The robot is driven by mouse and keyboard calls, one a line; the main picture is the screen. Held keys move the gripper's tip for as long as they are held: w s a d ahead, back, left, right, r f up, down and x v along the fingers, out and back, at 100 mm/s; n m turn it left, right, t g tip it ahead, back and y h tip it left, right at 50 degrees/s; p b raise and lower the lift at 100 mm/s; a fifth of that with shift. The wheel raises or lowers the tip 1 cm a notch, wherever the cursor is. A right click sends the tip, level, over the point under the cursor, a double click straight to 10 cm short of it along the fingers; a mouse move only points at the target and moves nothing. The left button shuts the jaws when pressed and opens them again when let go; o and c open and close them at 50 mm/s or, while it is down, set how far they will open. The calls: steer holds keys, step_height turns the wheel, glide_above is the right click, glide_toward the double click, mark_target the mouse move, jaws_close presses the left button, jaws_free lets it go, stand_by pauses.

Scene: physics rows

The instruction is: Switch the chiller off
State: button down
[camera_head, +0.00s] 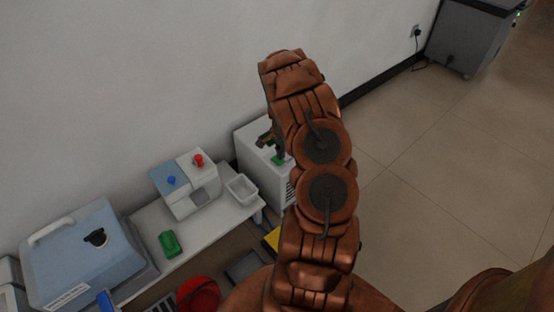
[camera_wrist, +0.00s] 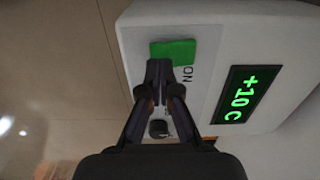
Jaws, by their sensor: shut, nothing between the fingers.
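The chiller (camera_head: 250,140) is a white box at the far end of the bench in the head view, partly hidden by my arm. In the wrist view the chiller (camera_wrist: 205,13) shows a lit green display (camera_wrist: 241,94) reading "+10 C". A green switch piece (camera_wrist: 173,51) sits on its top, with the letters "ON" printed beside it. My gripper (camera_wrist: 158,68) is shut and empty, with its fingertips at the edge of the green piece; I cannot tell whether they touch. In the head view my gripper (camera_head: 270,143) is over the chiller. A small dark round part (camera_wrist: 159,128) shows between the fingers.
A white device (camera_head: 186,184) with blue and red knobs, a white tray (camera_head: 241,189) and a green block (camera_head: 169,243) stand on the bench left of the chiller. A blue-lidded machine (camera_head: 82,255) is further left. Open floor (camera_head: 440,140) lies to the right.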

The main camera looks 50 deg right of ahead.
mark_target(281, 161)
steer(key=shift+f+b, duration=0.45)
steer(key=shift+f, duration=0.75)
stand_by(0.8)
steer(key=shift+r+p, duration=0.75)
steer(key=shift+r, duration=2.75)
steer(key=shift+r, duration=0.1)
steer(key=s+a+r+n+p, duration=0.25)
steer(key=a+r+p, duration=0.25)
steer(key=a+r, duration=0.5)
steer(key=s+a+r+n+g+p, duration=0.1)
steer(key=s+a+r+n+p, duration=0.3)
steer(key=r, duration=1)
steer(key=a+r+n+p, duration=0.2)
steer(key=a+r+p, duration=0.4)
steer(key=a+r, duration=0.5)
steer(key=s+a+r+n+p, duration=0.5)
steer(key=s+a+r+p, duration=0.1)
steer(key=s+r, duration=0.4)
steer(key=s+a+r+n+p, duration=0.5)
steer(key=s+a+r+p, duration=0.2)
steer(key=s, duration=0.5)
step_height(281, 161, up, 3)
steer(key=shift+a+r+n+g, duration=0.1)
steer(key=shift+a+n+g, duration=0.3)
steer(key=shift+a, duration=0.65)
